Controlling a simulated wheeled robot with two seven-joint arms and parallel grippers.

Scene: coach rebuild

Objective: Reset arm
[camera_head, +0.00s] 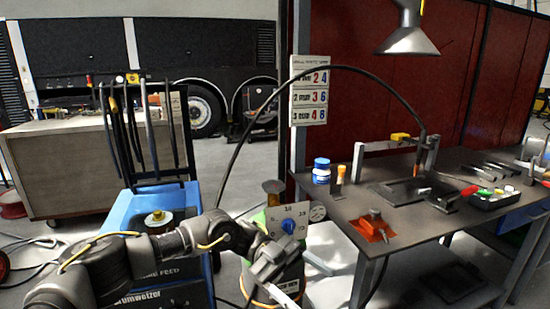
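My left arm comes in from the lower left, and its gripper (284,284) points down and to the right at the bottom middle. The gripper is in front of a green machine with a pale control panel (301,213) that carries a blue knob (288,226). The fingers are small and partly cut off by the bottom edge, so I cannot tell whether they are open or shut. I cannot tell whether the gripper touches the machine. My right arm and gripper are not in view.
A dark workbench (375,206) stands on the right with an orange block (373,227), a blue-and-white jar (321,171) and a tool tray (492,198). A blue cart (118,215) stands behind my arm. A black cable (345,68) arches from the machine to the bench.

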